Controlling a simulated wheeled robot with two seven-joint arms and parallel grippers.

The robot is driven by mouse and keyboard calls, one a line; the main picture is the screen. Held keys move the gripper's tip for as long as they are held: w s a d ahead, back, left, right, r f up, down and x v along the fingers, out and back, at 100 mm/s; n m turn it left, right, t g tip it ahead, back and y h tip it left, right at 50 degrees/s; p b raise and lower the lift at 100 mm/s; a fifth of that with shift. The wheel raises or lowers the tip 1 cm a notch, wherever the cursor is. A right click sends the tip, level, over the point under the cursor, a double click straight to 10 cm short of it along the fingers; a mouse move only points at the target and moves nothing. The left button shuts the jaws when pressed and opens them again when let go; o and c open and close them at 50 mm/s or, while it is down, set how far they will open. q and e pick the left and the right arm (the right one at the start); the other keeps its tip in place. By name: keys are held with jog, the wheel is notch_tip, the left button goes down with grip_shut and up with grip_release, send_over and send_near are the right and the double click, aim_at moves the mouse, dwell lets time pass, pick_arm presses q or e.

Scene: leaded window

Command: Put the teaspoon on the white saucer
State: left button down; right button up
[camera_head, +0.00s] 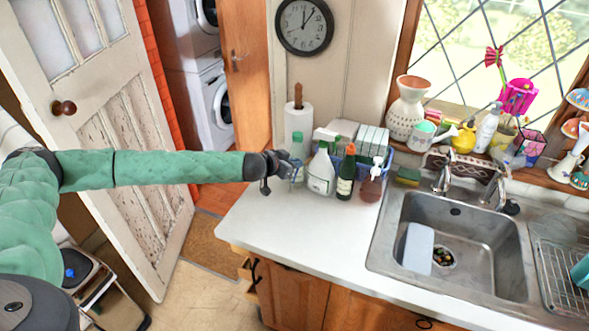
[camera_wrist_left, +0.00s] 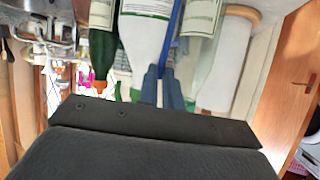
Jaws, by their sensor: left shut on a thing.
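My left gripper (camera_head: 284,166) reaches in from the left, above the left end of the counter and close to the bottles. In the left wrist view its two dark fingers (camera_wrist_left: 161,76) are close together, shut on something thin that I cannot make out. I cannot pick out a teaspoon in either view; whether it is between the fingers is not clear. I see no white saucer that I can tell for sure. My right gripper is not in view.
A white spray bottle (camera_head: 321,172), a dark green bottle (camera_head: 346,178) and a brown pump bottle (camera_head: 370,184) stand just right of the gripper. A paper towel roll (camera_head: 298,122) stands behind. The counter front (camera_head: 300,222) is clear. The sink (camera_head: 480,238) is right.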

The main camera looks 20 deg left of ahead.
pick_arm(q)
jog(key=shift+f+p, duration=1)
jog(key=shift+f, duration=1.1)
jog(key=shift+f, duration=0.15)
jog(key=c, duration=1.6)
grip_release()
jog(key=shift+o, duration=0.2)
